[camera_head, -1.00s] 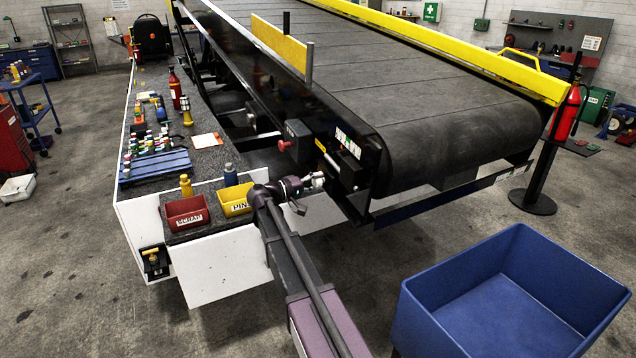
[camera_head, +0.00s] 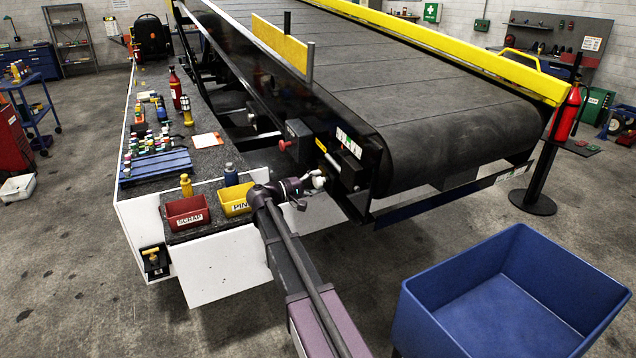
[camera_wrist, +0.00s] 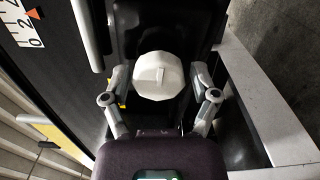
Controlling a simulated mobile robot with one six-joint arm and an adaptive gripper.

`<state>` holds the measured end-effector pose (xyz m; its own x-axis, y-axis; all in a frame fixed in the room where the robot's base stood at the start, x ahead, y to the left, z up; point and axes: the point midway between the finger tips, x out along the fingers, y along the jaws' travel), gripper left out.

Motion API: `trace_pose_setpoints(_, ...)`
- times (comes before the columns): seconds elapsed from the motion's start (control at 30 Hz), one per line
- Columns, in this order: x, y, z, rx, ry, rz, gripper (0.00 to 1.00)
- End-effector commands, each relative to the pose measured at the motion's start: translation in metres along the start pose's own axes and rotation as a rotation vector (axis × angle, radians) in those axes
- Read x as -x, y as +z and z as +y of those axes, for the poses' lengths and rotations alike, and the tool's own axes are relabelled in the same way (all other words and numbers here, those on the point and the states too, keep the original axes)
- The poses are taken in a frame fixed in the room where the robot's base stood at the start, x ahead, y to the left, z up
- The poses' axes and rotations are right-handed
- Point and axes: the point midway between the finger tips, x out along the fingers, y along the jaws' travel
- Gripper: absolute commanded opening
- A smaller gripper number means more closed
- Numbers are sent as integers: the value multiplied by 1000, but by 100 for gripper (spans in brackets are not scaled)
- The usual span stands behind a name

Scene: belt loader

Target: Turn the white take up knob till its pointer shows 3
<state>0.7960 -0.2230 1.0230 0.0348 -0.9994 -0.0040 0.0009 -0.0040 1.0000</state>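The white knob (camera_wrist: 158,76) is round and faceted, with a raised ridge across its face, and sits at the centre of the wrist view. My gripper (camera_wrist: 159,78) is open, with one finger on each side of the knob and a narrow gap seeming to show on both sides. In the head view my gripper (camera_head: 308,187) is at the loader's near corner, largely hiding the knob. A white scale (camera_wrist: 23,22) with digits and an orange-red triangular pointer (camera_wrist: 34,14) is at the wrist view's upper left, cut off by the frame. Its exact reading is unclear.
A grey metal bar (camera_wrist: 86,33) stands left of the knob, and a light frame rail (camera_wrist: 268,115) runs at the right. A red bin (camera_head: 187,212) and yellow bin (camera_head: 236,200) stand left of my gripper. A blue tub (camera_head: 440,325) is at the front right.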

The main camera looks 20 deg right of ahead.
Motion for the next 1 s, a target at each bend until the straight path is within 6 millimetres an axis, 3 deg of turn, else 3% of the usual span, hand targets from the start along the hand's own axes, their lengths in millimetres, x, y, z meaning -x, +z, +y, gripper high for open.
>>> trace_pose_setpoints(0.57, 1, -1, 1, 0, 4, 0, 96)
trace_pose_setpoints(0.77, 15, -1, 1, 0, 4, 1, 96)
trace_pose_setpoints(1.0, 49, -1, 1, 0, 4, 2, 96)
